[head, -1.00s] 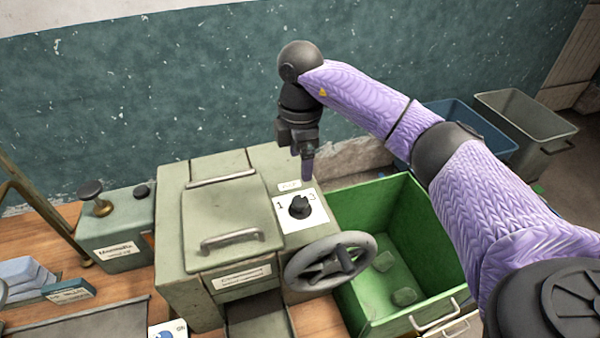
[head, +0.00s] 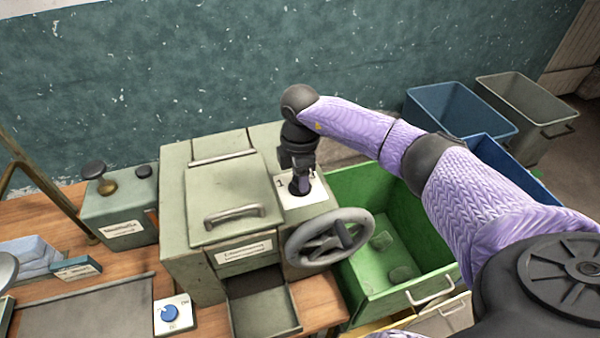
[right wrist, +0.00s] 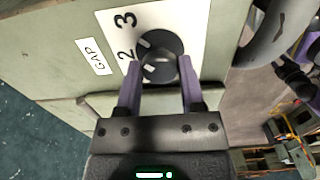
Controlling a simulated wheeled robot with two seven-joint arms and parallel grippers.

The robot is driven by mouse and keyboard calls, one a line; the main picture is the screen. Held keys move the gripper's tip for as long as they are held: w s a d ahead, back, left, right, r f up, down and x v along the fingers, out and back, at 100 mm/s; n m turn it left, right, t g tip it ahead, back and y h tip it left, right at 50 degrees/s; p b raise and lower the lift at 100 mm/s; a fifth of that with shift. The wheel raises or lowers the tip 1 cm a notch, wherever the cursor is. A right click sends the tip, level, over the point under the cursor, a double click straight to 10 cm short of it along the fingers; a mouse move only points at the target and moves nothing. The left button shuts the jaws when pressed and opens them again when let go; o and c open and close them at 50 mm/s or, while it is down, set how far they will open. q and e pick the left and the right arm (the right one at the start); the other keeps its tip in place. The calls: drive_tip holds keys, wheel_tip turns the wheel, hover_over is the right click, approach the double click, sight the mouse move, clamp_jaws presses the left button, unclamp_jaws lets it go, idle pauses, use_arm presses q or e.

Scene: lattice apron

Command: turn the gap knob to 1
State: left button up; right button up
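The gap knob (right wrist: 160,66) is black and round, on a white dial plate (right wrist: 190,22) with a GAP label (right wrist: 95,56) beside it. In the right wrist view the numbers 2 and 3 show. White marks on the knob face the number side, closest to the 2. In the head view the 1 shows on the plate (head: 312,198), and the knob is mostly hidden. My right gripper (right wrist: 160,70) is over the dial, pointing down, its purple fingers open on either side of the knob. Contact cannot be told. My left gripper is not in view.
A grey handwheel (head: 328,238) stands close in front of the dial on the green machine (head: 190,270). A green bin (head: 365,290) is to its right. A small plate with a blue knob (head: 170,312) lies at the front left. Blue and grey bins stand at the back right.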

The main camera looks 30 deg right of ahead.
clamp_jaws()
drive_tip(key=n, duration=0.6)
drive_tip(key=shift+n, duration=0.3)
drive_tip(key=n+b, duration=0.1)
drive_tip(key=n, duration=0.4)
drive_tip(key=n+b, duration=0.1)
drive_tip(key=n, duration=0.5)
drive_tip(key=shift+r, duration=0.1)
idle(0.5)
